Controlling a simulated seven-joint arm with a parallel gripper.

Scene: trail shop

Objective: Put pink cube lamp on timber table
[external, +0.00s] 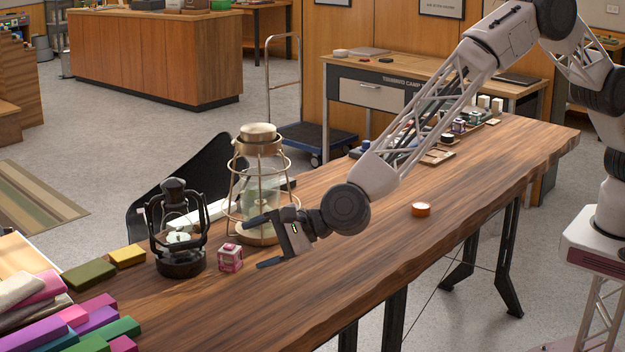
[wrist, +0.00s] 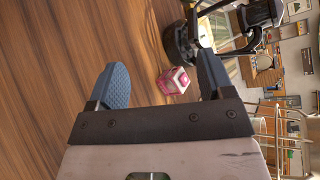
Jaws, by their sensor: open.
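The pink cube lamp (external: 230,257) is a small pink-and-white box standing on the timber table (external: 330,270), between a black lantern and a brass lantern. In the wrist view the lamp (wrist: 173,81) sits ahead of my gripper, between the lines of the two fingers and nearer the right one. My gripper (external: 262,243) is open and empty, low over the table to the right of the lamp. The wrist view shows its two blue-grey fingertips (wrist: 162,82) wide apart. The lamp appears apart from both fingers.
The black lantern (external: 181,240) stands just left of the lamp. The brass lantern (external: 258,190) stands close behind my gripper. Coloured folded cloths (external: 70,320) fill the left end. The table's front middle is clear.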

